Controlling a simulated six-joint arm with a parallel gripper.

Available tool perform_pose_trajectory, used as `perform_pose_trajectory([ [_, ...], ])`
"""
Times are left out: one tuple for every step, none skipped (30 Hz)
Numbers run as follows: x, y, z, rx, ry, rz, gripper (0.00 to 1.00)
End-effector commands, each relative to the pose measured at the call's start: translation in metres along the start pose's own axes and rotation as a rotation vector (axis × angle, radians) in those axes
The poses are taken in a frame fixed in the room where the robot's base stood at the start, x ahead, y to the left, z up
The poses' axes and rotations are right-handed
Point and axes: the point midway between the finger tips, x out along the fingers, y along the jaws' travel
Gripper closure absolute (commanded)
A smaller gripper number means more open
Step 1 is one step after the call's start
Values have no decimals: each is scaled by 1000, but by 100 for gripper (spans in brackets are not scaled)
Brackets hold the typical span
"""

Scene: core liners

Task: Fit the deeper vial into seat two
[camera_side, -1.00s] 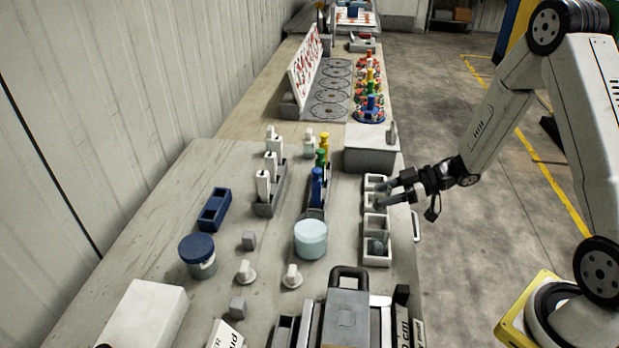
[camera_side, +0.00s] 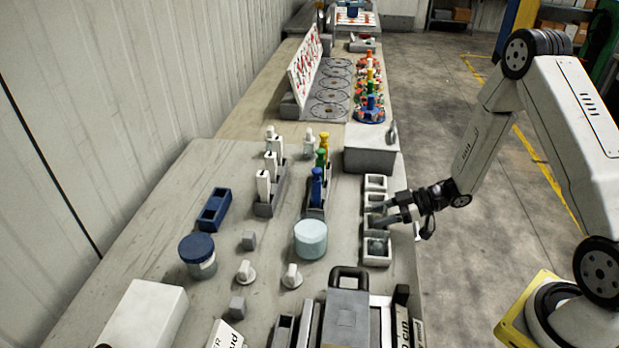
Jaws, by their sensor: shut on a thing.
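A white rack (camera_side: 376,184) with several square seats in a row stands along the table's right edge. A greyish glass vial (camera_side: 377,248) sits in its nearest seat. My gripper (camera_side: 382,216) reaches in from the right, low over the seat just beyond that one. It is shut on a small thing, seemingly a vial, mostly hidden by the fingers. I cannot tell whether its lower end is inside the seat, or which vial is deeper.
A pale round tub (camera_side: 311,239) stands left of the rack, with blue, green and yellow pegs (camera_side: 316,188) behind it. A grey box (camera_side: 371,150) stands just past the rack's far end. A grey and black device (camera_side: 346,318) is at the near end.

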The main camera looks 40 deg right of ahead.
Motion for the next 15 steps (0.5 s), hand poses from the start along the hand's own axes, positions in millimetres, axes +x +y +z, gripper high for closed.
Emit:
perform_pose_trajectory([
  [1, 0, 3, 1, 0, 0, 100],
  [2, 0, 4, 0, 0, 0, 100],
  [2, 0, 4, 0, 0, 1, 100],
  [2, 0, 5, 0, 0, 1, 100],
  [2, 0, 5, 0, 0, 1, 100],
  [2, 0, 5, 0, 0, 1, 100],
  [2, 0, 5, 0, 0, 1, 100],
  [2, 0, 5, 0, 0, 1, 100],
  [2, 0, 5, 0, 0, 1, 100],
  [2, 0, 5, 0, 0, 1, 100],
  [2, 0, 5, 0, 0, 1, 100],
  [2, 0, 5, 0, 0, 1, 100],
  [2, 0, 6, 0, 0, 1, 100],
  [3, 0, 6, 0, 0, 1, 100],
  [3, 0, 7, 0, 0, 1, 100],
])
